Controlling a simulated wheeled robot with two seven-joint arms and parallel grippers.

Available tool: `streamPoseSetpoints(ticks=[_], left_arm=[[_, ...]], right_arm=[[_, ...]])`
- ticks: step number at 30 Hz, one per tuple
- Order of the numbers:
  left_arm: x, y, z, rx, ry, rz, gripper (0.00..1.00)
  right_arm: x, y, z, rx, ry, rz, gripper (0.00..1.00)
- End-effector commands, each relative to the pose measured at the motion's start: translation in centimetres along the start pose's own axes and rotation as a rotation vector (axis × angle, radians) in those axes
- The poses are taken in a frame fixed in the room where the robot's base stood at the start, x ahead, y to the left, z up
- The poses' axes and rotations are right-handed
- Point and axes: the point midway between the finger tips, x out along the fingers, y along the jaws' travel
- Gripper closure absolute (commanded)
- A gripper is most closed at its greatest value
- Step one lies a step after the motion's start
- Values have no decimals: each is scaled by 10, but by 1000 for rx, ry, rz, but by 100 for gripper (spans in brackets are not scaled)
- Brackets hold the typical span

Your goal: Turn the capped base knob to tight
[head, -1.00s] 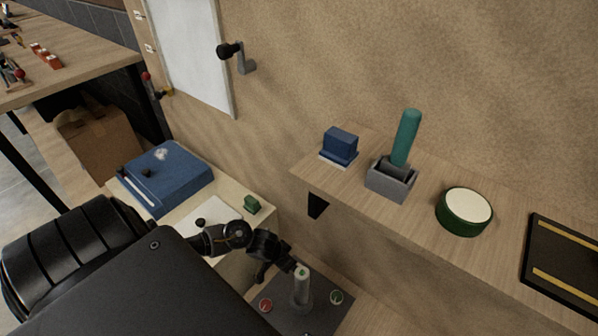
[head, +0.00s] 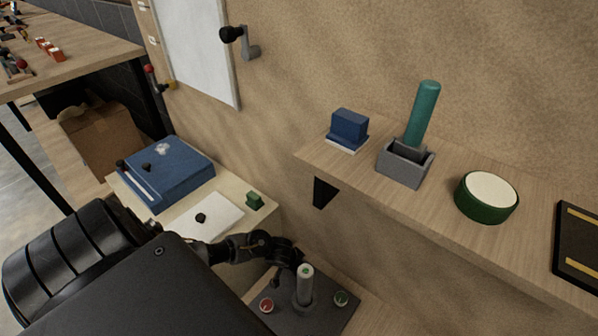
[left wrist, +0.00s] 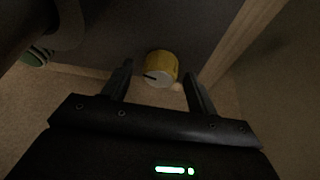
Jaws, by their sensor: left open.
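My left gripper (left wrist: 158,78) is open, with one finger on each side of the knob in the picture. I see a gap on both sides and cannot tell how deep the fingers reach. In the head view the dark wrist end of my left arm is beside a grey post (head: 304,287) with a green top on a dark panel (head: 322,318). The knob is hidden there. My right gripper is not in view.
The panel also carries a red disc (head: 266,305) and a green disc (head: 341,298). A wooden shelf (head: 445,212) juts from the wall above right. A low table with a blue box (head: 172,176) and a small green block (head: 254,201) stands to the left.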

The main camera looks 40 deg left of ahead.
Motion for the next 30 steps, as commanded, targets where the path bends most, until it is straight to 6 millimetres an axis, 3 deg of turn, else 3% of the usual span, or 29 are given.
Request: streamPoseSetpoints(ticks=[5, 15, 26, 30], left_arm=[[0, 0, 0, 0, 0, 0, 44], [0, 0, 0, 0, 1, 0, 86], [-2, -1, -2, 65, -3, 28, 86], [-2, -1, -2, 148, -8, 64, 86]], right_arm=[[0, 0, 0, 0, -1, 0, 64], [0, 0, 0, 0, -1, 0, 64], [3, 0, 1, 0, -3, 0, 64], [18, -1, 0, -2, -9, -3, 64]])
